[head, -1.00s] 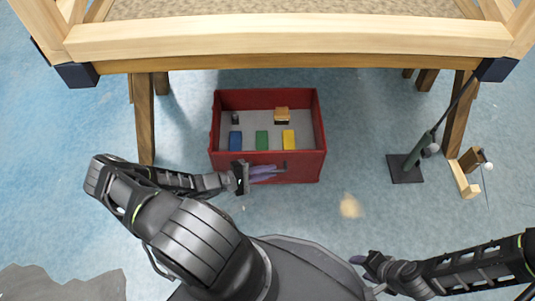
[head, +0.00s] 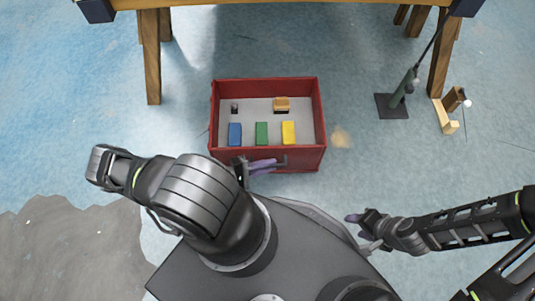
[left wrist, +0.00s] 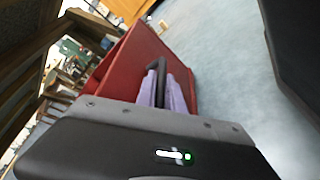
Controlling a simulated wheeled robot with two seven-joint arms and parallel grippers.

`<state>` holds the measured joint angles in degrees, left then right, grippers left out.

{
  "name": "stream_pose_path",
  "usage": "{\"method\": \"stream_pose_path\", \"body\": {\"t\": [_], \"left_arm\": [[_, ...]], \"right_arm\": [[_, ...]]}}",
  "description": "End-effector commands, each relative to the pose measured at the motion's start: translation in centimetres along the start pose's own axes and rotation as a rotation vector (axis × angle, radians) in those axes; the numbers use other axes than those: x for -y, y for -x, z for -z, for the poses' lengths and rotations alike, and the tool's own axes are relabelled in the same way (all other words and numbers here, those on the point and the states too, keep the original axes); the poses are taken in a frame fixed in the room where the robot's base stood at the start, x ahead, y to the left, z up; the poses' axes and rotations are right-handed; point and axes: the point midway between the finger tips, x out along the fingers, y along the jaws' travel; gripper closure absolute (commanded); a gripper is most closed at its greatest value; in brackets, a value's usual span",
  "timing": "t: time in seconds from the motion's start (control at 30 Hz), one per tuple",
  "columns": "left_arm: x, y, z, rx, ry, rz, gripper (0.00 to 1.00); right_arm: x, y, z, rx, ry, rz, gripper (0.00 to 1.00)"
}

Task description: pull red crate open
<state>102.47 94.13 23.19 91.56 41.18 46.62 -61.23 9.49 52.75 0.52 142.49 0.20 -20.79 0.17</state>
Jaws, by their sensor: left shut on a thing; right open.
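The red crate (head: 300,158) stands on the blue floor in front of me in the head view, its open top showing a grey inside. Its dark handle (head: 281,161) sits on the front wall facing me. My left gripper (head: 263,166) is at that front wall, its purple fingers shut on the handle. In the left wrist view the fingers (left wrist: 168,92) close around the dark handle (left wrist: 157,78) beside the red wall (left wrist: 125,62). My right gripper (head: 360,219) is open and empty, low at the right, apart from the crate.
A blue block (head: 235,134), a green block (head: 261,134), a yellow block (head: 288,133) and an orange block (head: 281,104) lie in the crate. The wooden table (head: 250,3) stands behind it. A dark-based stand (head: 392,106) and wooden pieces (head: 446,115) stand right.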

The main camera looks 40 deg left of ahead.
Motion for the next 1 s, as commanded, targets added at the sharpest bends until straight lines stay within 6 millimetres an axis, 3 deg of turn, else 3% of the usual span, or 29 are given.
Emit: {"method": "stream_pose_path", "body": {"t": [0.2, 0.6, 0.63, 0.7, 0.87, 1.0], "left_arm": [[0.85, 0.56, -1.33, 0.001, 0.001, -0.001, 1.0], [1.07, 0.62, -1.48, 0.001, -0.001, -0.001, 1.0], [1.06, 0.61, -1.47, 0.001, -0.001, -0.001, 0.86], [1.06, 0.61, -1.46, 0.001, 0.0, -0.001, 0.8], [1.05, 0.61, -1.43, 0.001, 0.0, -0.001, 0.67], [1.05, 0.61, -1.41, 0.0, 0.0, 0.0, 0.66]], "right_arm": [[0.36, 0.56, -0.19, 0.005, 0.003, 0.002, 0.53], [0.38, 0.55, -0.23, 0.005, 0.003, 0.003, 0.53], [0.38, 0.55, -0.22, 0.005, 0.003, 0.003, 0.53], [0.38, 0.55, -0.22, 0.005, 0.003, 0.002, 0.53], [0.37, 0.54, -0.22, 0.005, 0.003, 0.002, 0.53], [0.37, 0.54, -0.21, 0.005, 0.003, 0.002, 0.53]]}}
